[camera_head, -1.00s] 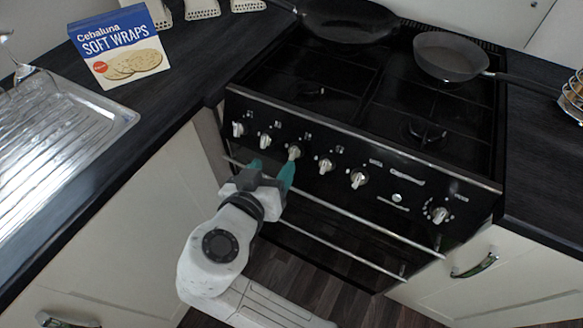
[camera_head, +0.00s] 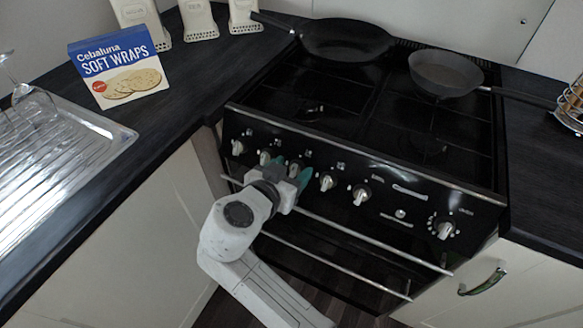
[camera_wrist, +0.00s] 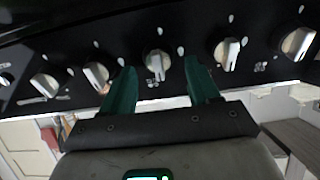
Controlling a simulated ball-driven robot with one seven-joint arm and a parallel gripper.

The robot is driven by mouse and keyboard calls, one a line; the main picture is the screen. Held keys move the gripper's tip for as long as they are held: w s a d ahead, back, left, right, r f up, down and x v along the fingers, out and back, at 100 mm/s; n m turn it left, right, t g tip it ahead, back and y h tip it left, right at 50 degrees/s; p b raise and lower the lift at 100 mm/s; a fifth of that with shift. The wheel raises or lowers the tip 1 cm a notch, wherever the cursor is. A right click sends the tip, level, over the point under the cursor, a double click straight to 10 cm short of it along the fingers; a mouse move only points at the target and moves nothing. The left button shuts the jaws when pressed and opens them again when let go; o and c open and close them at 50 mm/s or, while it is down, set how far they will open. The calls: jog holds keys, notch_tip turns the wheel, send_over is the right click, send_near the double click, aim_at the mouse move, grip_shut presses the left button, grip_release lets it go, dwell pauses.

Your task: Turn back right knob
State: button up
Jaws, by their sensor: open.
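A row of silver knobs runs along the black front panel of the cooker (camera_head: 395,203). My gripper (camera_head: 290,168) is open, with its teal fingers at the third knob from the left (camera_head: 295,170). In the wrist view, this knob (camera_wrist: 157,64) shows between the two fingertips of my gripper (camera_wrist: 160,72), with a gap on each side. Neighbouring knobs are the second from the left (camera_head: 265,157) and the fourth (camera_head: 327,182). The small burner symbols are too blurred to tell which knob is back right. The fingers partly hide the third knob in the head view.
An oven rail (camera_head: 350,228) runs below the knobs, close to my gripper. A large pan (camera_head: 345,40) and a smaller pan (camera_head: 445,74) stand on the hob. A Soft Wraps box (camera_head: 120,70) and a sink drainer (camera_head: 60,160) are on the left.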

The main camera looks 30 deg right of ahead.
jog(key=shift+w+d+f, duration=0.15)
jog(key=shift+w+d, duration=0.05)
jog(key=shift+d, duration=0.1)
jog(key=shift+c, duration=0.2)
jog(key=c, duration=1)
